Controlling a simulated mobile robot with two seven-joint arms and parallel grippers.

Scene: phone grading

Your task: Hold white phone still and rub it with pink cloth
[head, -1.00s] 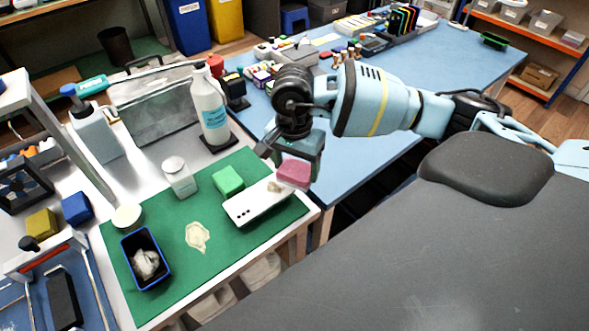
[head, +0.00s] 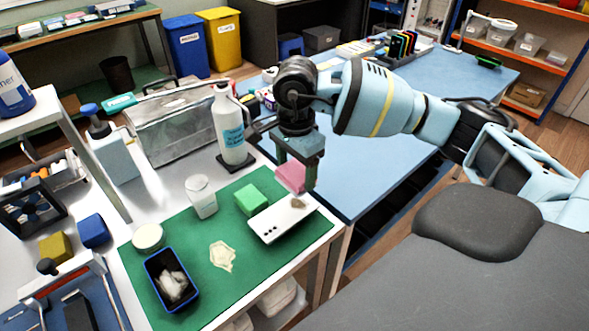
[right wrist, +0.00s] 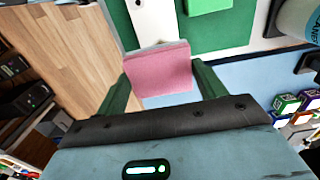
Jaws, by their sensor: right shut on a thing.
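The white phone (head: 280,221) lies on the green mat (head: 200,275) near its right edge, with a brownish smudge at its right end. Part of the phone also shows at the top of the right wrist view (right wrist: 153,20). My right gripper (head: 294,176) is shut on the pink cloth (head: 289,178), a thick block-like pad, just behind the phone's right end. In the right wrist view the cloth (right wrist: 160,70) sits between the green fingers. I cannot tell whether it touches the phone. My left gripper is not in view.
A green block (head: 251,200) sits close behind the phone.

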